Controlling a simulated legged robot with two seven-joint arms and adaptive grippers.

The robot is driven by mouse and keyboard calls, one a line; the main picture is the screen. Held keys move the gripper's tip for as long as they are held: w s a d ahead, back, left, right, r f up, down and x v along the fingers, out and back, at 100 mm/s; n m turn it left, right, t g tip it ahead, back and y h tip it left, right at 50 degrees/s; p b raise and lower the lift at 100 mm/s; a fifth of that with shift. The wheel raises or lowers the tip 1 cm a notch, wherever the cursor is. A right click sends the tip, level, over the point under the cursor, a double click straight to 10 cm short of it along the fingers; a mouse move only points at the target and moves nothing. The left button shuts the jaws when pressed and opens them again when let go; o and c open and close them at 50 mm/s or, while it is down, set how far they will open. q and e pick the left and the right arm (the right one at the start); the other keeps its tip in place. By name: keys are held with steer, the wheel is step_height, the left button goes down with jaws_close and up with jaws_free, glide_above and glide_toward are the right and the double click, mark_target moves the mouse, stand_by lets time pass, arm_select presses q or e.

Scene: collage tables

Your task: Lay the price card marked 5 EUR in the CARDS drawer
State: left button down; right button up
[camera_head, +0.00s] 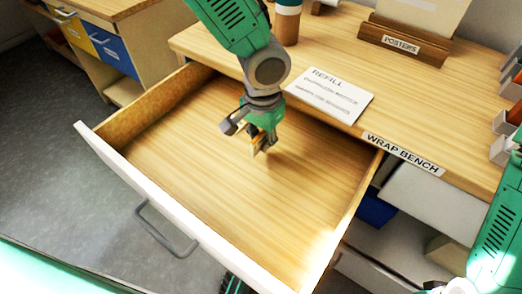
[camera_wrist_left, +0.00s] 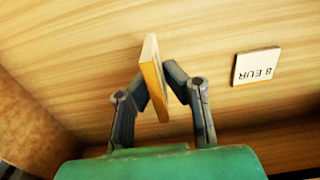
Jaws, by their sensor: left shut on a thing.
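My left gripper (camera_head: 262,143) is over the inside of an open wooden drawer (camera_head: 190,205) with a white front. It is shut on a small card, whose thin edge shows between the two fingers in the left wrist view (camera_wrist_left: 153,78). The card is held on edge, and its printed face cannot be read. In the left wrist view, another card (camera_wrist_left: 256,66), which seems to read 8 EUR, lies flat on the wood to the right of the fingers. No CARDS label shows. My right gripper is out of view.
The bench (camera_head: 330,45) behind the drawer has a WRAP BENCH label (camera_head: 403,154), a REFILL sheet (camera_head: 328,94), a cup (camera_head: 287,22) and a POSTERS stand (camera_head: 402,42). Another cabinet with yellow and blue drawers (camera_head: 113,50) stands at the upper left. The drawer floor is mostly clear.

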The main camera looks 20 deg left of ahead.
mark_target(261, 157)
arm_select(q)
steer(key=shift+f+b, duration=0.4)
steer(key=shift+f, duration=1.55)
steer(key=c, duration=1.7)
jaws_free()
step_height(261, 157, up, 12)
steer(key=shift+r+p, duration=0.1)
steer(key=shift+p, duration=1.15)
steer(key=shift+r, duration=0.1)
